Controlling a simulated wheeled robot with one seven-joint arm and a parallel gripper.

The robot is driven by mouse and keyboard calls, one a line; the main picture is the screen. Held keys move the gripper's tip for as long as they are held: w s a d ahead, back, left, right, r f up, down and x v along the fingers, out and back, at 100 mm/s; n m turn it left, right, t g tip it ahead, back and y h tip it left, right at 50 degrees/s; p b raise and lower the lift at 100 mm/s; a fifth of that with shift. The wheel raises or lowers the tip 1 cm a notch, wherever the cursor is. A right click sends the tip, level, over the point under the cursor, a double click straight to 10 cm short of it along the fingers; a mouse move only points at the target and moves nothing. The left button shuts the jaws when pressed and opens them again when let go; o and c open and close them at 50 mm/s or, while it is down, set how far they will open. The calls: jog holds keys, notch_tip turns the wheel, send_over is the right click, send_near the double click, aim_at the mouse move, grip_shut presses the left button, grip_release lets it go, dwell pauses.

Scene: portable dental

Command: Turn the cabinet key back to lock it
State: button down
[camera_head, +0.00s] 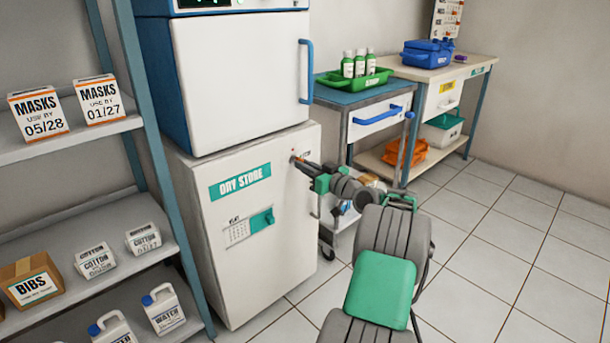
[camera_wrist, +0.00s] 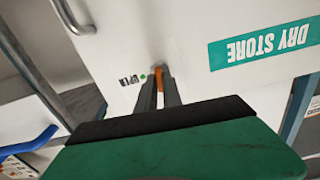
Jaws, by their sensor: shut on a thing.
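The white cabinet (camera_head: 263,235) labelled DRY STORE stands below a white and blue unit with a door. My gripper (camera_head: 298,161) reaches in from the right to the upper right of the cabinet front. In the wrist view the two dark fingers (camera_wrist: 158,88) are shut on the orange key (camera_wrist: 158,76) at the lock. The key's turn angle is hard to tell, since the fingers cover most of it. The cabinet door looks closed.
A trolley with a green tray (camera_head: 352,84) of bottles stands to the right, close to my arm. A shelf (camera_head: 75,140) with masks stands left. The tiled floor at right is clear.

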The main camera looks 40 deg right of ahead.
jog(key=shift+n+b, duration=0.3)
jog(key=shift+n, duration=0.1)
jog(key=c, duration=1.5)
grip_release()
jog(key=s+p, duration=0.2)
jog(key=s, duration=0.5)
jog(key=shift+s, duration=0.4)
jog(key=shift+p, duration=0.3)
